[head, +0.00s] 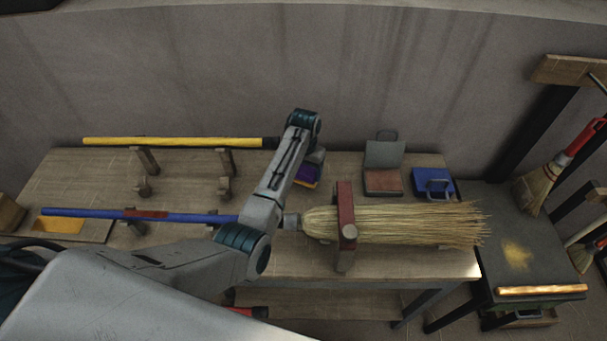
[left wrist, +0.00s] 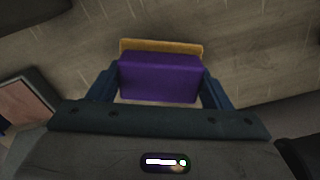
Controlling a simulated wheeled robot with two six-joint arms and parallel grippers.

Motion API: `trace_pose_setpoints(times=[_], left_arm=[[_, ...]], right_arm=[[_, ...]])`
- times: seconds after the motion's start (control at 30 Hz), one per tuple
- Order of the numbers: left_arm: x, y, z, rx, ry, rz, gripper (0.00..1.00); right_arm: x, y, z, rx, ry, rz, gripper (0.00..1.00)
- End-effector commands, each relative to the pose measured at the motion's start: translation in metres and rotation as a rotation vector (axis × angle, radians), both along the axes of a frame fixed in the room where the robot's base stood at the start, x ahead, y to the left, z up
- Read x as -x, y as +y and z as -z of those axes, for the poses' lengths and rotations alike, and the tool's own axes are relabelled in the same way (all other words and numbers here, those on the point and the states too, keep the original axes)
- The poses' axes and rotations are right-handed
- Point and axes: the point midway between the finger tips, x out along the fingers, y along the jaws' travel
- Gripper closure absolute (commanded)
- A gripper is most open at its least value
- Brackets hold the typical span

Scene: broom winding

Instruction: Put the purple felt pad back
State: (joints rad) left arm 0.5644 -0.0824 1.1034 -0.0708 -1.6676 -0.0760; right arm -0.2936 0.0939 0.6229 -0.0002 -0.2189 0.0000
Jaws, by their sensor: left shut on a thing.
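The purple felt pad (head: 307,174) is a purple block with a yellow-tan strip along one edge. In the left wrist view the pad (left wrist: 160,77) sits between the two fingers of my left gripper (left wrist: 160,90), which is shut on it. In the head view my left gripper (head: 312,160) is over the back middle of the workbench, left of the grey box, and partly hides the pad. I cannot tell whether the pad touches the bench. My right gripper is not in view.
A grey open box (head: 384,155) with a reddish pad and a blue box (head: 433,184) stand to the right. A broom (head: 400,224) lies clamped in front. A yellow pole (head: 180,142) and a blue pole (head: 190,217) rest on supports at left. The wooden bench (head: 80,172) has bare spots.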

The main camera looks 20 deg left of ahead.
Motion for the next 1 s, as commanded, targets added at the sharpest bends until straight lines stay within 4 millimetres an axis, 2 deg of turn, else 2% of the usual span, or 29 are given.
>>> trace_pose_setpoints(times=[0.1,0.23,0.6,0.63,0.7,1.0], left_arm=[[0.001,0.0,0.018,-0.001,0.005,0.0,0.49],[0.001,0.0,0.029,0.0,0.002,0.0,0.49],[0.0,0.0,0.034,0.0,0.001,-0.001,0.49],[0.0,0.0,0.033,0.0,0.0,-0.001,0.22],[0.0,0.0,0.033,0.0,0.001,-0.001,0.08],[0.0,0.0,0.032,0.0,0.001,-0.001,0.06]], right_arm=[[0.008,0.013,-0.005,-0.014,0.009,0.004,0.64],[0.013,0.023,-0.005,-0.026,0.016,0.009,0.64],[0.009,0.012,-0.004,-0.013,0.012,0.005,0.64],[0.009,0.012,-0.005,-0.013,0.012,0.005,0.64],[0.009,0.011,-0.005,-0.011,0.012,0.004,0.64],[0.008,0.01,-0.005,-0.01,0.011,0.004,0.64]])
